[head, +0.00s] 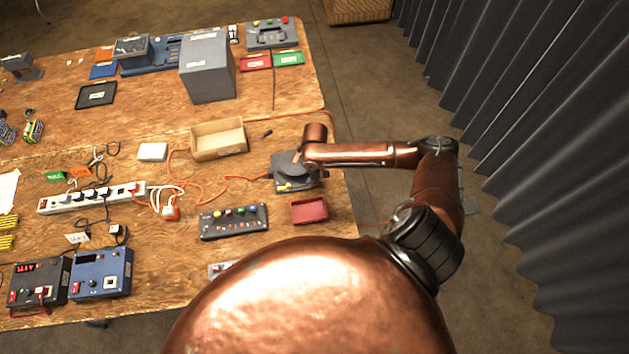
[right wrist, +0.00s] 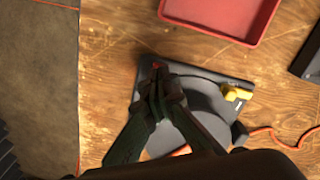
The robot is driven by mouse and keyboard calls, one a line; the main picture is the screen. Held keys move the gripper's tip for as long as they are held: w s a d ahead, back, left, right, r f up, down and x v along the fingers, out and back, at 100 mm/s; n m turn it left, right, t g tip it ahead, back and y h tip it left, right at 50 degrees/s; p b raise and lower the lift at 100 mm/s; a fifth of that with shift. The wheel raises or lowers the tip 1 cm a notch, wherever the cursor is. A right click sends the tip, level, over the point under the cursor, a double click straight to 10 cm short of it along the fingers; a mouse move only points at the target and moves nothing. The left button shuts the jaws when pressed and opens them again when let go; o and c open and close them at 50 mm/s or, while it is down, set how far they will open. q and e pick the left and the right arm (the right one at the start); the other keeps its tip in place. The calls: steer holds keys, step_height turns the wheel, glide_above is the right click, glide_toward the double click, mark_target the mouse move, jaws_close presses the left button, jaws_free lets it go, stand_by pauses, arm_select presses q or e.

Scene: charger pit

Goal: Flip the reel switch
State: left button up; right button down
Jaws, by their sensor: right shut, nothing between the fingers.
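The reel (head: 290,170) is a dark grey unit with a round drum on a flat base, near the table's right edge. In the right wrist view its drum (right wrist: 205,125) is partly hidden by my fingers. A yellow part (right wrist: 237,93) sits on one corner of the base. A small red piece, perhaps the switch (right wrist: 155,66), shows at my fingertips near another corner. My right gripper (right wrist: 157,82) is shut and empty, over the base beside the drum; I cannot tell whether it touches the red piece. My left gripper is not in view.
A red tray (head: 309,211) lies close to the reel. A button panel (head: 234,221) and a wooden box (head: 218,139) stand to its left. An orange cord (head: 236,178) runs from the reel over the table. A grey curtain (head: 540,120) hangs at the right.

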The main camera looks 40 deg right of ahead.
steer(key=shift+f+b, duration=0.3)
steer(key=shift+f, duration=0.8)
stand_by(0.7)
steer(key=shift+r, duration=0.1)
step_height(320, 180, up, 7)
steer(key=p, duration=0.8)
steer(key=shift+p, duration=0.4)
steer(key=shift+s+f, duration=0.1)
steer(key=shift+f, duration=0.1)
